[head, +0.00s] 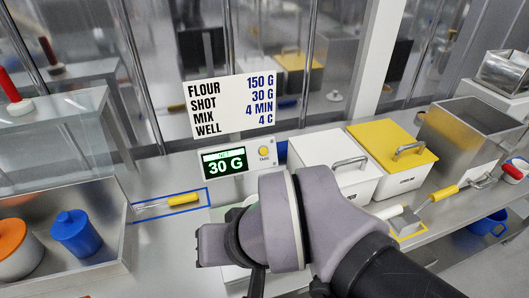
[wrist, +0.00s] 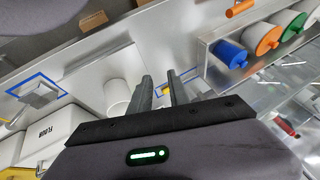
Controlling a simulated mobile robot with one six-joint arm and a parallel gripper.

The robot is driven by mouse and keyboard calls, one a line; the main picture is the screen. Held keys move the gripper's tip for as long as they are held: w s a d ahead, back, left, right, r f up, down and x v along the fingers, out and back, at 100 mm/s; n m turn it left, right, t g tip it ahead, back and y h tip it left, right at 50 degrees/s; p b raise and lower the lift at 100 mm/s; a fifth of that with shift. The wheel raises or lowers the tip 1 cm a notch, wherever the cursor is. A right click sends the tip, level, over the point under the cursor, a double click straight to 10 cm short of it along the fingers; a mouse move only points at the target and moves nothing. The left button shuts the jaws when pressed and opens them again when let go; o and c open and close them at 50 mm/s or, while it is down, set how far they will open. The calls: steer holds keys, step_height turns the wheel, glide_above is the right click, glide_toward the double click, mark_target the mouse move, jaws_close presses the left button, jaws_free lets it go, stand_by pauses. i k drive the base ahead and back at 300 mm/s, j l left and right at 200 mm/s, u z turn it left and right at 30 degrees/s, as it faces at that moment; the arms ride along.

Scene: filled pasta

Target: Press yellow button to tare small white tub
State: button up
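The scale's panel (head: 242,158) stands at the back of the counter in the head view. Its green display (head: 224,163) reads 30 G, and the round yellow button (head: 264,150) sits to the right of it, above the word TARE. The small white tub (wrist: 117,95) stands upright left of my fingers in the wrist view; in the head view my wrist mostly hides that area. My gripper (wrist: 159,80) is open, with two dark fingers apart and nothing held between them. Its fingers are hidden behind my arm in the head view. The button cannot be made out in the wrist view.
A recipe sign (head: 232,104) stands above the panel. White bins, one with a yellow lid (head: 392,145), stand to the right. A yellow-handled tool (head: 183,199) lies in a blue outline at left. A metal tray (head: 112,240) holds blue- and orange-lidded containers.

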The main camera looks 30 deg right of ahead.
mark_target(263, 150)
steer(key=k+l+z, duration=0.15)
steer(key=l, duration=0.85)
steer(key=l+z, duration=0.1)
steer(key=l, duration=0.95)
steer(key=k, duration=0.05)
